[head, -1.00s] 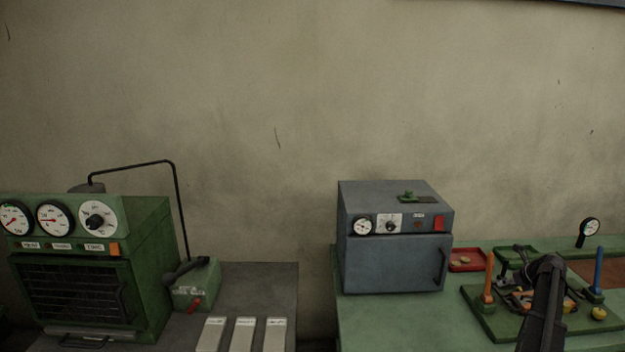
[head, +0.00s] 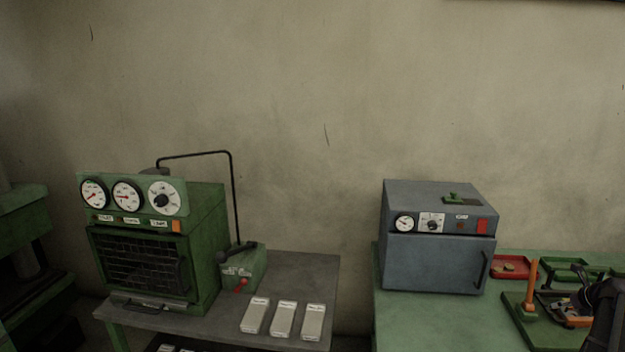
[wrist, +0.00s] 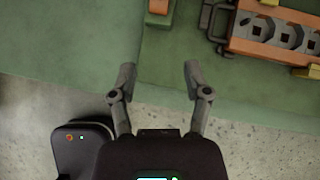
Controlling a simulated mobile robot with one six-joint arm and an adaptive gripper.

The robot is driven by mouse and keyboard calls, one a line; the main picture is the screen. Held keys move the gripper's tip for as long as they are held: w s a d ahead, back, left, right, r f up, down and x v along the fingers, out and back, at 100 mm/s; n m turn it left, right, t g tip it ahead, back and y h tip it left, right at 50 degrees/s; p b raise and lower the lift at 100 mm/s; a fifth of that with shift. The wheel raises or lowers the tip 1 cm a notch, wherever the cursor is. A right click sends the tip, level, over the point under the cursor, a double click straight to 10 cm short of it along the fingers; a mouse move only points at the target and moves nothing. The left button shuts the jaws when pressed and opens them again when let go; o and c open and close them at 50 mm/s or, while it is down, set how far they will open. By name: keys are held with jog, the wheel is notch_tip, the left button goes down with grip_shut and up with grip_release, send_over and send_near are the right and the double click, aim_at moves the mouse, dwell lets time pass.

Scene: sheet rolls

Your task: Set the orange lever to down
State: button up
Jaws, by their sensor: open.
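The orange lever (head: 532,281) stands upright at the left edge of a dark green board (head: 522,321) on the right table in the head view. In the wrist view an orange piece (wrist: 159,7) at the top edge may be its foot; most of it is cut off. My gripper (wrist: 155,82) is open and empty in the wrist view, over the front edge of the green table, apart from the lever.
A grey oven (head: 435,262) and a red tray (head: 511,267) stand behind and left. A green oven (head: 150,262) and several pale blocks (head: 284,319) occupy the grey table. Green tabletop left of the board is clear.

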jog(key=w+a+f+n+g+y, duration=0.1)
jog(key=w+a+f+n+g, duration=0.15)
jog(key=a+n, duration=1.05)
jog(key=w+a+f+n+g+y, duration=0.1)
jog(key=w+a+n+g, duration=0.15)
jog(key=a, duration=2.05)
jog(key=s+a+n+g, duration=0.1)
jog(key=s+a+n, duration=0.4)
jog(key=a, duration=0.5)
jog(key=s+a+n+g+h, duration=0.1)
jog(key=s+a+n, duration=0.4)
jog(key=a+n, duration=0.3)
jog(key=s+a+n+g+h, duration=0.1)
jog(key=s+a+n, duration=0.4)
jog(key=a, duration=0.8)
jog(key=f+n, duration=0.1)
jog(key=n, duration=0.1)
jog(key=shift+n, duration=0.35)
jog(key=shift+d, duration=0.15)
